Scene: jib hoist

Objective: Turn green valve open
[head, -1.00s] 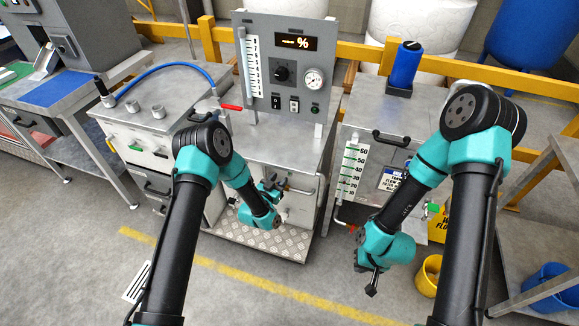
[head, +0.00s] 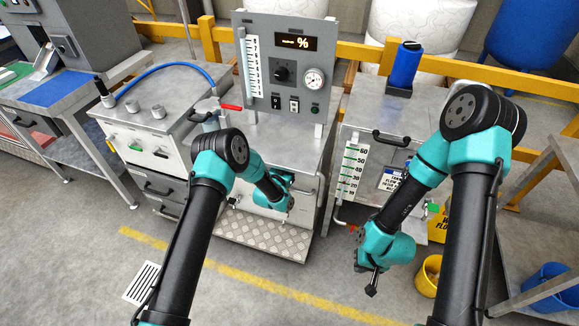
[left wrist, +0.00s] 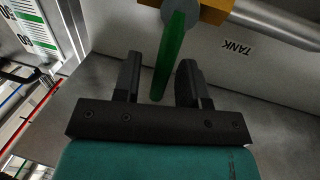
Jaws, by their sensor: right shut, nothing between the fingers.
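The green valve handle (left wrist: 171,60) shows in the left wrist view as a long green lever on a brass valve body (left wrist: 210,10). My left gripper (left wrist: 160,66) is open, with the lever reaching down between its two fingers. The lever looks closer to the right-hand finger; whether they touch I cannot tell. In the head view my left arm (head: 222,155) reaches to the front of the middle cart, and its fingertips and the green lever are not clear there. My right gripper (head: 373,283) is shut and empty, pointing down in front of the right-hand tank cabinet.
A metal pipe (left wrist: 275,22) runs from the valve body beside a TANK label (left wrist: 238,47). The gauge panel (head: 285,70) stands on the middle cart. A yellow bucket (head: 428,275) is right of my right gripper. The floor in front is open.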

